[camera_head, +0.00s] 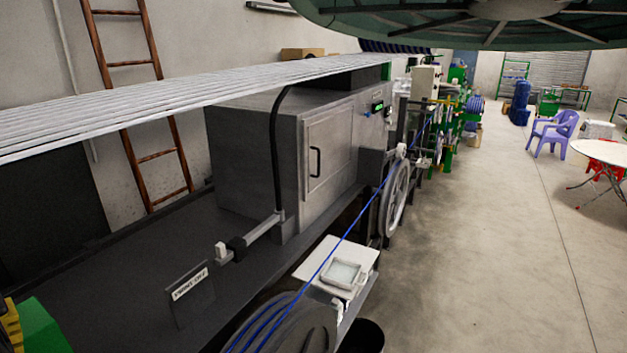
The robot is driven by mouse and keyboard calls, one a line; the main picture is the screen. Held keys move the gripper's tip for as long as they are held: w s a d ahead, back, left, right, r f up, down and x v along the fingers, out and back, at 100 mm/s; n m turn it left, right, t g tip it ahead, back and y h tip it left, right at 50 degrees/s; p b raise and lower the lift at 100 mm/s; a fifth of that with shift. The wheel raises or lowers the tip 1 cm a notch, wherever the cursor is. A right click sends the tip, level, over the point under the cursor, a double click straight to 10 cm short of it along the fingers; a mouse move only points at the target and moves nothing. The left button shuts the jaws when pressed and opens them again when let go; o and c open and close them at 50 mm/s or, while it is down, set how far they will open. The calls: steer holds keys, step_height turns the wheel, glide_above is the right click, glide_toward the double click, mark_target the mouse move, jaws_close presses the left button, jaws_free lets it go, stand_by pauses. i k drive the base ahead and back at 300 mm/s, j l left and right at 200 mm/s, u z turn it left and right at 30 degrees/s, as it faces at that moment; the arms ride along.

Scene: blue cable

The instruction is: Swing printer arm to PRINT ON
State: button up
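The printer arm (256,236) is a short grey bar with a black block and a white head at its left end. It reaches out from the foot of the grey cabinet, left of the blue cable (345,235), and its head is apart from the cable. A dark sign plate (190,294) with a white label that seems to read PRINT OFF stands near the head. No PRINT ON label can be made out. My gripper is not in view.
The grey cabinet (328,150) stands behind the arm. A cable reel (290,325) and a white box (336,268) are in front. White strands (180,95) run overhead at left. A large green disc (470,22) hangs at the top.

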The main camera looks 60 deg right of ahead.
mark_target(235, 249)
steer(key=i+l, duration=0.1)
steer(key=l, duration=0.55)
steer(key=i+l, duration=0.15)
steer(key=l, duration=0.5)
steer(key=i+l+u, duration=0.1)
steer(key=l, duration=0.5)
steer(key=i+l, duration=0.1)
steer(key=l, duration=0.55)
steer(key=i+l+u, duration=0.1)
steer(key=l, duration=0.55)
steer(key=i+l, duration=0.1)
steer(key=l, duration=0.55)
